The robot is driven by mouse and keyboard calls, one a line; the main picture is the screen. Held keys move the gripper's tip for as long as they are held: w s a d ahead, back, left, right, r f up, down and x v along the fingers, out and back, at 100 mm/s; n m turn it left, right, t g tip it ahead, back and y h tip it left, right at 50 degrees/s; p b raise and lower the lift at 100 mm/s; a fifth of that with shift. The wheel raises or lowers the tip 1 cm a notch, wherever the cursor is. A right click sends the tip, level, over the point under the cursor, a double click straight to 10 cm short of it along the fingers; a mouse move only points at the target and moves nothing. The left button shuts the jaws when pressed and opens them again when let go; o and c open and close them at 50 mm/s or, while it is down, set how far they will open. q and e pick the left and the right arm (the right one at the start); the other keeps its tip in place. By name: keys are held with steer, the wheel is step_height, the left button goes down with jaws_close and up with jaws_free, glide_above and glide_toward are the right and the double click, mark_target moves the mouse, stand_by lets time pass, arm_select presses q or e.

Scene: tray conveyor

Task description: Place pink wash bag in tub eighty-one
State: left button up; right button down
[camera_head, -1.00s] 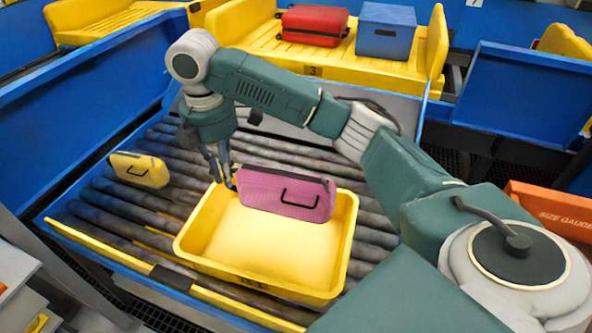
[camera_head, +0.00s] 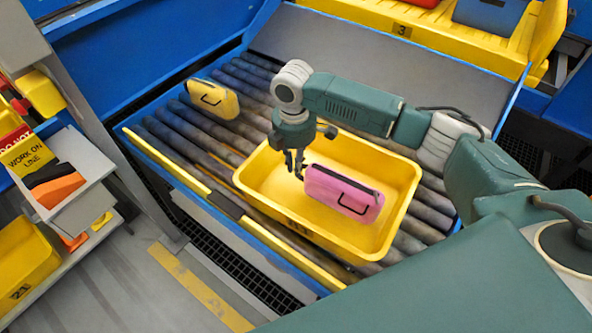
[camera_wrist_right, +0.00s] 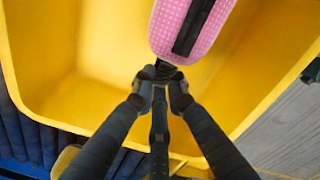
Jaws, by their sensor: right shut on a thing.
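The pink wash bag (camera_head: 343,190) with a black handle is over the inside of the yellow tub (camera_head: 400,215). My right gripper (camera_head: 299,172) is shut on its left end. In the right wrist view the fingertips (camera_wrist_right: 160,78) pinch a dark tab at the end of the bag (camera_wrist_right: 178,45), with the tub's yellow floor beyond. I cannot tell whether the bag touches the tub floor. The tub sits on the rollers, and its front label is too blurred to read surely. My left gripper is not in view.
A yellow bag (camera_head: 213,102) lies on the rollers left of the tub. A yellow rail (camera_head: 287,260) runs along the conveyor's front. A shelf unit with a yellow bin (camera_head: 22,262) stands at the left. A yellow tray section marked 3 (camera_head: 460,45) is behind.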

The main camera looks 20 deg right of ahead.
step_height(320, 180, down, 3)
steer(key=shift+r, duration=0.15)
steer(key=c, duration=1.8)
jaws_free()
steer(key=shift+o, duration=0.2)
steer(key=shift+r, duration=0.1)
steer(key=r, duration=1.2)
steer(key=shift+a, duration=0.2)
steer(key=shift+f, duration=0.1)
